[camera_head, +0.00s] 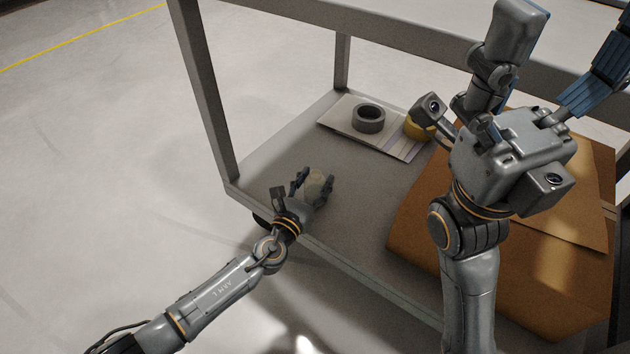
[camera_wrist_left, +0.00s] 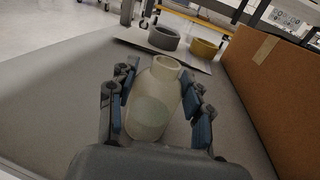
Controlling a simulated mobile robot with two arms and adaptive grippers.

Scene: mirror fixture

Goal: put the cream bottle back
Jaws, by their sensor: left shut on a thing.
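The cream bottle (camera_head: 318,187) is between the fingers of my left gripper (camera_head: 314,182), low over the front left part of the cart's grey lower shelf (camera_head: 285,160). In the left wrist view the bottle (camera_wrist_left: 152,103) stands with its open neck away from the palm, leaning a little to the right. My left gripper (camera_wrist_left: 160,105) is shut on its sides, a finger on each side. I cannot tell whether its base touches the shelf. My right gripper (camera_head: 572,40) is raised in the right foreground with its fingers spread wide and nothing between them.
A dark grey ring (camera_head: 369,119) and a yellow ring (camera_head: 416,128) sit on a pale board (camera_head: 338,112) at the back of the shelf. A brown cardboard box (camera_head: 425,225) fills the right side. A cart post (camera_head: 207,90) rises at the left corner. The shelf's middle is clear.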

